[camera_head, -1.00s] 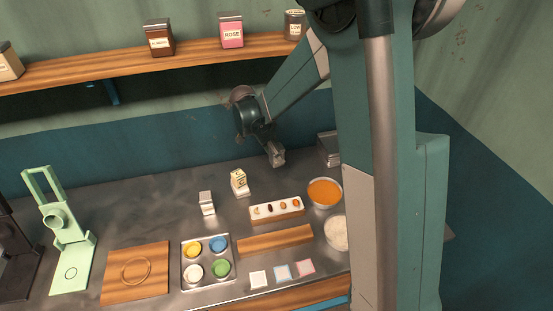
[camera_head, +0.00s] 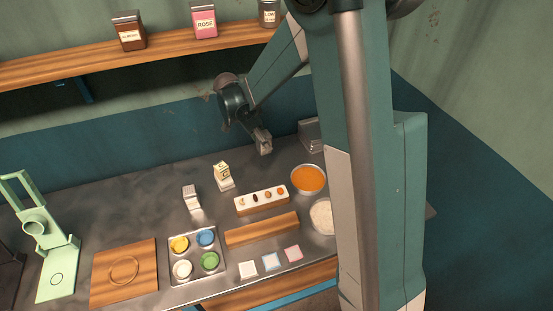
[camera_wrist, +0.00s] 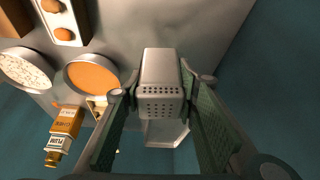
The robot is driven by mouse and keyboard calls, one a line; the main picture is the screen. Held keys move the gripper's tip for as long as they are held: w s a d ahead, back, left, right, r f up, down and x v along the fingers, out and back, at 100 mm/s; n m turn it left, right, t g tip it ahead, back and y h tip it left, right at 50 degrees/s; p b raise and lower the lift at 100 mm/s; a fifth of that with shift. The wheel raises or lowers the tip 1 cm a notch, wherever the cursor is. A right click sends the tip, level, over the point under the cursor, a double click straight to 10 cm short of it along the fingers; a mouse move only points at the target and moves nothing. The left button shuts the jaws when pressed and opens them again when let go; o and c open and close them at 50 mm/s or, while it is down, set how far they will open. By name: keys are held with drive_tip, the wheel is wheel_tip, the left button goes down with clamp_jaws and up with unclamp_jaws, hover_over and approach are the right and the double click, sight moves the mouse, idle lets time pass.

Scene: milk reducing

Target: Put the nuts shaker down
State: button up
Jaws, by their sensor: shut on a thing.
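The nuts shaker (camera_wrist: 160,88), a grey metal box with a perforated face, is held between the two fingers of my gripper (camera_wrist: 160,105) in the wrist view. My gripper is shut on it. In the head view my gripper (camera_head: 263,138) holds the small grey shaker (camera_head: 265,148) near the back of the counter, left of the metal box and up-left of the orange bowl. I cannot tell from these views whether the shaker touches the counter (camera_head: 120,205).
An orange-filled bowl (camera_head: 308,179) and a white-filled bowl (camera_head: 322,216) stand at right. A white holder of nuts (camera_head: 262,201), a carton (camera_head: 222,175) and a grey container (camera_head: 191,196) stand nearby. A metal box (camera_head: 311,134) is at the back. The counter's left back is clear.

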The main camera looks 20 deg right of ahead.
drive_tip(key=d+m, duration=0.1)
drive_tip(key=d, duration=0.6)
drive_tip(key=shift+d+r+m+g, duration=0.15)
drive_tip(key=shift+d+m+g, duration=0.15)
drive_tip(key=shift+d, duration=0.1)
drive_tip(key=shift+f, duration=3.15)
drive_tip(key=shift+f, duration=1.85)
drive_tip(key=shift+f+b, duration=0.15)
drive_tip(key=shift+b, duration=0.25)
drive_tip(key=o, duration=1)
drive_tip(key=shift+c, duration=0.2)
